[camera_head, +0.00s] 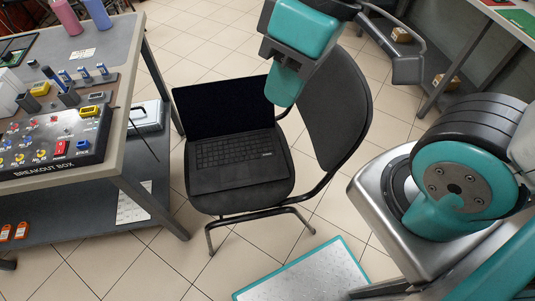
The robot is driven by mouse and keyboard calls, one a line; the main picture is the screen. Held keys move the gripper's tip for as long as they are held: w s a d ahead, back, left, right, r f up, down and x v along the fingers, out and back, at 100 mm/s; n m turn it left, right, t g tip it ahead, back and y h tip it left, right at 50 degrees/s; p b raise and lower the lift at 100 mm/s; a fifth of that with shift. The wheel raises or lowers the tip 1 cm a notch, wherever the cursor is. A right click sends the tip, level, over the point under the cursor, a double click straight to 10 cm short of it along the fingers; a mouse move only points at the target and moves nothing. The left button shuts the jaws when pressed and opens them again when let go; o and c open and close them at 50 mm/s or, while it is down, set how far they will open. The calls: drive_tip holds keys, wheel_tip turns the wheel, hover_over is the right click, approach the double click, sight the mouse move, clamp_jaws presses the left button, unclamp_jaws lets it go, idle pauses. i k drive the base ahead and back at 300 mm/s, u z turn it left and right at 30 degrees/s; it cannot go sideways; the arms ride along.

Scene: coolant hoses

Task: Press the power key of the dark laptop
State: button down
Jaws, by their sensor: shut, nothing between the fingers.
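The dark laptop (236,150) sits open on the seat of a black chair, its screen black and tilted back on the left and its keyboard facing up. The power key is too small to make out. My gripper (284,94) is teal and shut, with nothing in it. It points down in front of the laptop's upper right screen corner and the chair's backrest in the picture. I cannot tell its height above the keyboard.
The chair (335,120) stands on a tiled floor. A workbench with a breakout box (55,140), bottles and tools is close on the left. A teal-edged plate (308,275) lies on the floor in front. Another table (490,25) is at the upper right.

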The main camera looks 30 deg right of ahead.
sight(270, 154)
drive_tip(key=u, duration=3)
drive_tip(key=i, duration=0.35)
drive_tip(key=z, duration=2.95)
